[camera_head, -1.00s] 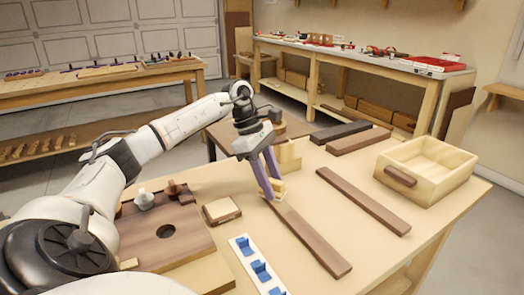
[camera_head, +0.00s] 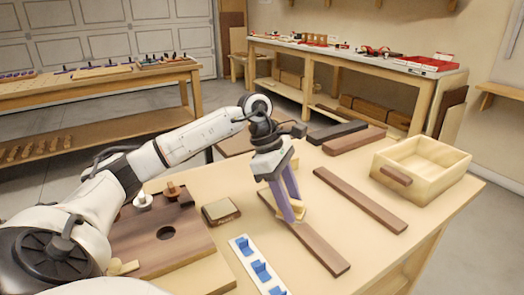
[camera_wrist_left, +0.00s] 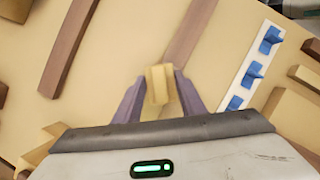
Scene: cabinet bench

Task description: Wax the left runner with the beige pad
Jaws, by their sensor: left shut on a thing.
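My left gripper (camera_head: 291,216) is shut on the beige pad (camera_head: 298,212), a small light block that also shows between the fingers in the left wrist view (camera_wrist_left: 157,84). The left runner (camera_head: 322,250) is a long brown strip lying on the bench. The gripper points down over its middle stretch, with the pad at the runner's top face; whether they touch is hard to tell. The runner also shows in the left wrist view (camera_wrist_left: 191,32), passing beyond the pad. The fingers and pad hide part of it. My right gripper is out of view.
A second brown runner (camera_head: 360,199) lies parallel to the right. A light wooden drawer (camera_head: 425,165) stands beyond it. A white strip with blue clips (camera_head: 257,265), a small dark-edged block (camera_head: 221,212) and a brown board with a hole (camera_head: 165,245) are to the left.

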